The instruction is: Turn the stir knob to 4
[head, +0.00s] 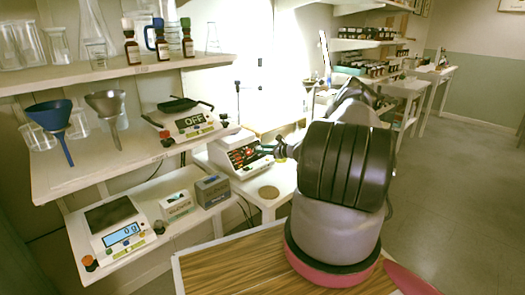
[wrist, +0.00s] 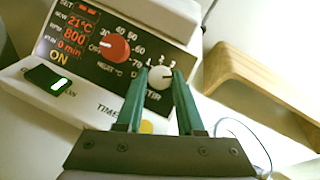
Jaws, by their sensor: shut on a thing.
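The stirrer's control panel (wrist: 75,38) fills the upper left of the wrist view, and the white machine also shows in the head view (head: 226,145). The white stir knob (wrist: 159,78) sits at the panel's right side, with small numbers above it. My gripper (wrist: 159,73) has its two green fingers on either side of this knob, shut on it. I cannot tell which number the knob points to. The red heat knob (wrist: 114,48) is just to the left. The display reads 21°C, RPM 800, 0 min and ON. In the head view my arm hides part of the area.
A green-lit switch (wrist: 48,80) is on the panel's lower left. A scale reading OFF (head: 190,122) and another scale (head: 120,230) stand on shelves to the left. A wooden-edged piece (wrist: 255,90) is at right.

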